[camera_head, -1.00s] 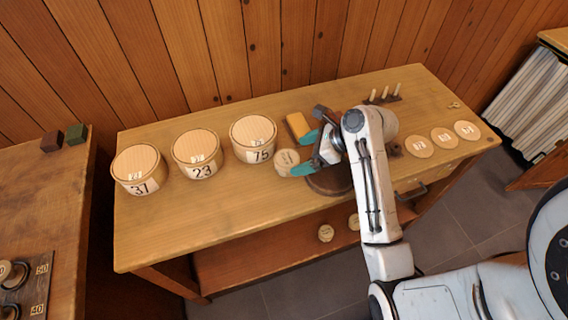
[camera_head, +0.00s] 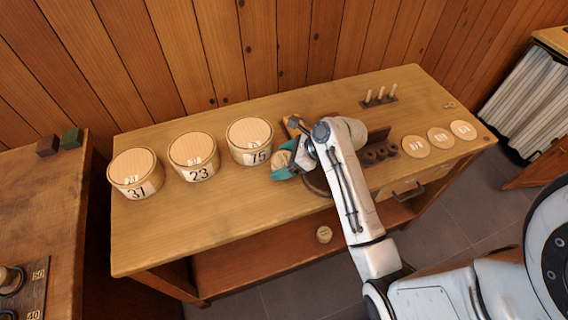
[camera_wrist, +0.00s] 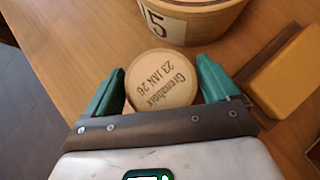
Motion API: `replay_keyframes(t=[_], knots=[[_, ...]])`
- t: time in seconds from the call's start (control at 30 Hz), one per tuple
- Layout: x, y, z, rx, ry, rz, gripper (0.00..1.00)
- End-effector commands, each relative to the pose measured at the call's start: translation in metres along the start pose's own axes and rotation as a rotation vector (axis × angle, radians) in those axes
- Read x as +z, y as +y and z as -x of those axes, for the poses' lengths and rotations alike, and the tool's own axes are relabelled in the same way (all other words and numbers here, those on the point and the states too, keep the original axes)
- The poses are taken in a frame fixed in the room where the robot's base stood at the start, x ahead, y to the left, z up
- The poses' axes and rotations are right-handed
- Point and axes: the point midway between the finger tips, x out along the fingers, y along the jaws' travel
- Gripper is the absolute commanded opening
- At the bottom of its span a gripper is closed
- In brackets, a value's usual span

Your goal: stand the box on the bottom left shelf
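Two more round lidded drums, marked 37 (camera_head: 135,168) and 23 (camera_head: 194,149), stand to the left. I cannot tell which piece is the task's box. The low shelf (camera_head: 255,257) under the bench shows bare wood at its left.
An orange block (camera_wrist: 290,75) lies close right of my gripper in the wrist view. A peg rack (camera_head: 378,101), dark rings (camera_head: 375,154) and several flat discs (camera_head: 440,138) are on the bench's right. A small round piece (camera_head: 323,234) is on the low shelf.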

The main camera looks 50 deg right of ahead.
Motion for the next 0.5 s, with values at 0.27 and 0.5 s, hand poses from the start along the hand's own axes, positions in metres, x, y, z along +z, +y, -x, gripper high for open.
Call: replay_keyframes(t=[0.27, 0.5], knots=[[-0.0001, 0.0001, 0.0002, 0.0, 0.0, 0.0, 0.61], [0.0, 0.0001, 0.0002, 0.0, 0.0, 0.0, 0.44]])
